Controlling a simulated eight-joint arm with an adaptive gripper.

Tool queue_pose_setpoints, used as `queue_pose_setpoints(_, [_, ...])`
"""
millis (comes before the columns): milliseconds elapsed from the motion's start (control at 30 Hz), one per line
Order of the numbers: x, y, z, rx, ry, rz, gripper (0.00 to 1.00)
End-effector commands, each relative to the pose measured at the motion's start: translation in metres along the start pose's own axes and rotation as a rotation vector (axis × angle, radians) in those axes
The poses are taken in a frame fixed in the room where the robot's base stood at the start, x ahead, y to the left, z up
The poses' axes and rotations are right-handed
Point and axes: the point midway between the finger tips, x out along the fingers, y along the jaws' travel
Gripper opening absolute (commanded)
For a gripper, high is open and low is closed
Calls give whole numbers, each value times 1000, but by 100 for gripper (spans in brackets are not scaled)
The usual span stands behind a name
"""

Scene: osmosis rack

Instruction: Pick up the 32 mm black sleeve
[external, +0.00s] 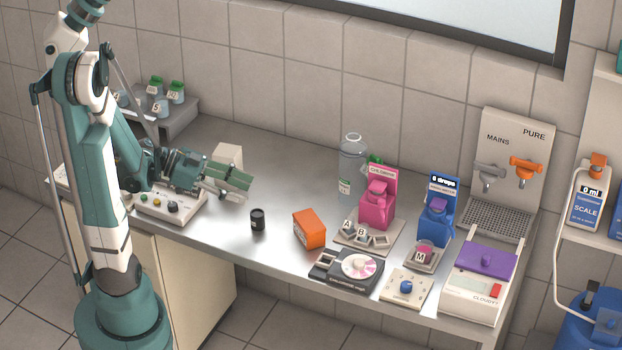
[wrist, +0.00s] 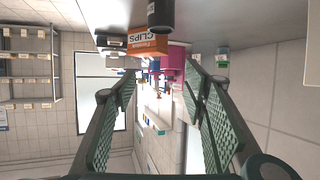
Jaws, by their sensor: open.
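The black sleeve (external: 257,219) is a small dark cylinder standing upright on the steel bench, left of the orange box. It also shows in the wrist view (wrist: 161,15) at the top edge, where the picture is upside down and part of the sleeve is cut off. My gripper (external: 240,182) is open and empty, a little behind and to the left of the sleeve in the external view, and not touching it. In the wrist view its two green ribbed fingers (wrist: 160,90) stand wide apart, with the sleeve outside the gap between them.
An orange clips box (external: 309,229) stands right of the sleeve. Pink (external: 377,204) and blue (external: 436,218) dispensers, a glass bottle (external: 352,165) and a dark disc device (external: 347,268) stand farther right. A cream button box (external: 172,205) lies left. Bench around the sleeve is clear.

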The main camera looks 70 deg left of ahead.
Motion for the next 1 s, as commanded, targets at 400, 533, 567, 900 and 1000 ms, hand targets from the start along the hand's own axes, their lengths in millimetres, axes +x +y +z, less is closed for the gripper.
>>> queue_pose_setpoints(400, [12,-1,29,0,0,0,43])
queue_pose_setpoints(533, [17,-1,40,0,0,0,43])
queue_pose_setpoints(567, [18,0,43,0,0,0,43])
queue_pose_setpoints(900, [24,0,57,0,0,0,43])
queue_pose_setpoints(1000, [24,0,57,0,0,0,43])
